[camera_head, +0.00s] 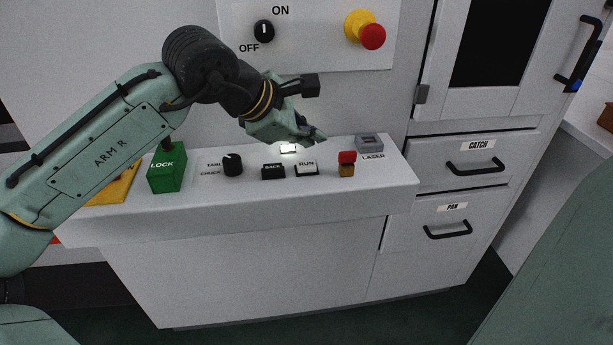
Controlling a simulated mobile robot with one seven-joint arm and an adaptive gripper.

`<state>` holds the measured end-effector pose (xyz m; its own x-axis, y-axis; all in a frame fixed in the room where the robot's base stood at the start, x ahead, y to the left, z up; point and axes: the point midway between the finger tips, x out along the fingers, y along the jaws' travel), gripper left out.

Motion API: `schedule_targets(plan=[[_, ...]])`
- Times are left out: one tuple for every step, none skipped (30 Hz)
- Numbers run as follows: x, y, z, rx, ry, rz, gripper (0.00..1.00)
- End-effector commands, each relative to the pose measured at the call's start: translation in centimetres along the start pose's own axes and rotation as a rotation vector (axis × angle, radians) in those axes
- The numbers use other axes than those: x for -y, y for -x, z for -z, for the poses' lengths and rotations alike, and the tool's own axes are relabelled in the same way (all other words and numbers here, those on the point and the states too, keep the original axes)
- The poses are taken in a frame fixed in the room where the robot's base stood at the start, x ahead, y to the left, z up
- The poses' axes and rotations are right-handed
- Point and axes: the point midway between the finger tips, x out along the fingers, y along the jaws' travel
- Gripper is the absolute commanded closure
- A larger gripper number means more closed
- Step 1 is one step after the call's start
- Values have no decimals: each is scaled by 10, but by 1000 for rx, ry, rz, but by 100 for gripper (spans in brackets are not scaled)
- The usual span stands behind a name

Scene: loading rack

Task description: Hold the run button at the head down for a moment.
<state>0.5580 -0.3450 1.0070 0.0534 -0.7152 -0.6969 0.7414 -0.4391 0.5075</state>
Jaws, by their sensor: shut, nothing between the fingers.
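The run button (307,169) is a small white block labelled RUN on the sloped top of the white console. A dark button labelled BACK (272,172) sits just left of it. My gripper (319,138) is shut and empty, its tips pointing right and down. In the picture the tips lie above and slightly right of the run button, with a visible gap. The height over the button is hard to judge. A small bright lit patch (288,148) shows just below the gripper, behind the buttons.
On the console stand a green LOCK block (167,168), a black knob (232,165), a red-topped block (347,164) and a grey LASER box (369,142). An ON/OFF switch (264,31) and red emergency knob (372,37) are on the panel behind. Drawers (475,168) stand right.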

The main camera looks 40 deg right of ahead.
Motion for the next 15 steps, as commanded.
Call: schedule_targets(plan=[[6,-8,5,3,0,1,100],[8,-10,7,3,1,2,100],[10,-13,9,3,0,2,100],[11,-14,10,3,0,1,100],[11,-16,11,2,0,1,100],[12,-17,12,2,0,1,100],[12,-17,12,1,0,1,100],[13,-18,12,1,-1,1,100],[13,-18,12,1,-1,1,100],[13,-18,12,1,0,1,100],[13,-18,12,1,-1,1,100],[13,-18,12,1,-1,1,100],[13,-17,12,1,-1,1,100],[12,-17,12,1,-1,1,100],[13,-17,12,1,-1,1,100]])
